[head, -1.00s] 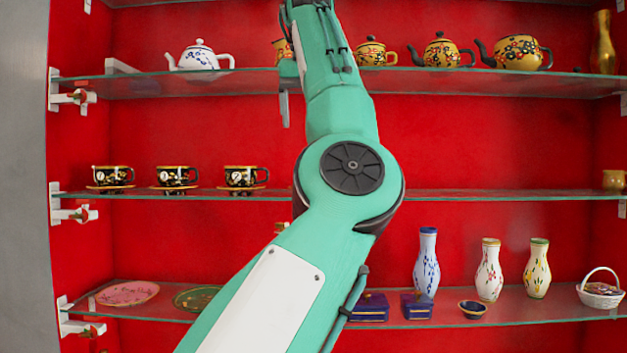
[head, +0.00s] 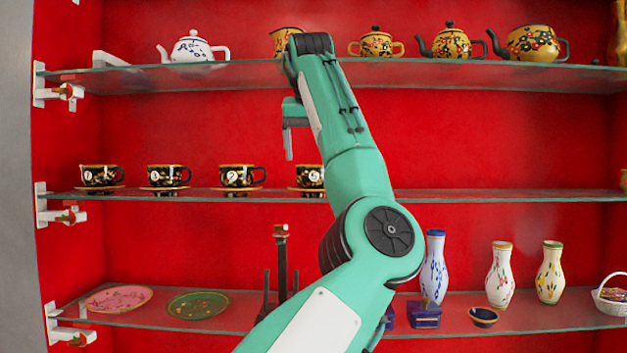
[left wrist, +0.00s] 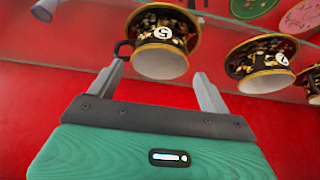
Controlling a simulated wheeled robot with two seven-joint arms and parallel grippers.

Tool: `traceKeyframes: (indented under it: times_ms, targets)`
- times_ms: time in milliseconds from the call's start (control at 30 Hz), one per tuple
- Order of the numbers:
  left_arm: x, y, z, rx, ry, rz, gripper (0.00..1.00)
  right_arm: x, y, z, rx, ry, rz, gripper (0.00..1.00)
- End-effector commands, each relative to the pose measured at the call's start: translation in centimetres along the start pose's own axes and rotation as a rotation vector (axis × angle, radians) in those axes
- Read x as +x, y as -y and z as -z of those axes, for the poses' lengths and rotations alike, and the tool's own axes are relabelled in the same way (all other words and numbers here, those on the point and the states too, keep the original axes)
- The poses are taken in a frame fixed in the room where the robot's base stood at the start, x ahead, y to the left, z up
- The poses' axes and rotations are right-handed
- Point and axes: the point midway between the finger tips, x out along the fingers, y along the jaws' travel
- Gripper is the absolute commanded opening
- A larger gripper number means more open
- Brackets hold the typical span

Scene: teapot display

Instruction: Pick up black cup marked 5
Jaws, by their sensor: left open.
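The black cup marked 5 (head: 308,178) stands on its saucer on the middle shelf, partly hidden by my left arm in the head view. In the left wrist view this cup (left wrist: 160,54), black and gold with a white number disc, appears upside down just beyond the fingertips, roughly centred between them. My left gripper (left wrist: 160,72) is open and empty, apart from the cup. In the head view my left gripper (head: 288,155) hangs above the middle shelf near the cup; one finger shows. My right gripper is not in view.
A dark candlestick-like object (head: 281,260) rises from below. The middle shelf's right side is mostly clear.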

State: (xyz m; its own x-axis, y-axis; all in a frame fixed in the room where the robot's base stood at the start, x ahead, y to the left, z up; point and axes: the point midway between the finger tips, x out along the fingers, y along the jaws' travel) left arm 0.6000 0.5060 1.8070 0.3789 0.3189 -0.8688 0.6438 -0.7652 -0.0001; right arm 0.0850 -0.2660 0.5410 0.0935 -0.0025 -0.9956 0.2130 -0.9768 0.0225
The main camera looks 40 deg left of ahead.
Motion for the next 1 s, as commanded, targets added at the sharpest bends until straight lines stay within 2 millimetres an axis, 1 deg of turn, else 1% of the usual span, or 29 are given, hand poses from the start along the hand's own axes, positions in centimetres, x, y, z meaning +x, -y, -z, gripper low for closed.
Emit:
traceKeyframes:
  times_ms: [67,167,333,433,533,633,800,833,900,1000]
  targets:
    - [0.2,0.0,0.1,-0.001,0.0,0.001,0.81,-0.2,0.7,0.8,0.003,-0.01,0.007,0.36]
    - [0.9,0.0,0.3,-0.002,0.002,0.002,0.81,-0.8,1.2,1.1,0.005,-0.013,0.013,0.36]
    - [2.6,0.0,0.7,-0.001,0.002,0.003,0.81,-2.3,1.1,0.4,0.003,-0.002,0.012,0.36]
    - [3.9,-0.1,0.7,-0.001,0.002,0.0,0.81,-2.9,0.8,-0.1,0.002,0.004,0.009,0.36]
    - [4.8,-0.1,0.6,0.0,0.0,0.0,0.81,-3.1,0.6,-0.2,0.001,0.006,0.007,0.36]
    - [5.1,0.0,0.6,0.0,-0.001,0.0,0.81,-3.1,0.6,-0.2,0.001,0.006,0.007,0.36]
    - [5.2,0.0,0.6,0.0,-0.001,0.0,0.81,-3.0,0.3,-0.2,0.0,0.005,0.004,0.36]
    - [5.2,0.0,0.6,0.0,-0.001,0.0,0.79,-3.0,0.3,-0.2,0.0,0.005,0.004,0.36]
    - [5.2,0.0,0.6,0.0,0.0,0.0,0.65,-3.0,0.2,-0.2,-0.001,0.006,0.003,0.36]
    - [5.2,0.0,0.6,0.0,0.0,0.0,0.47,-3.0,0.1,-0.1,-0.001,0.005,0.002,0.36]
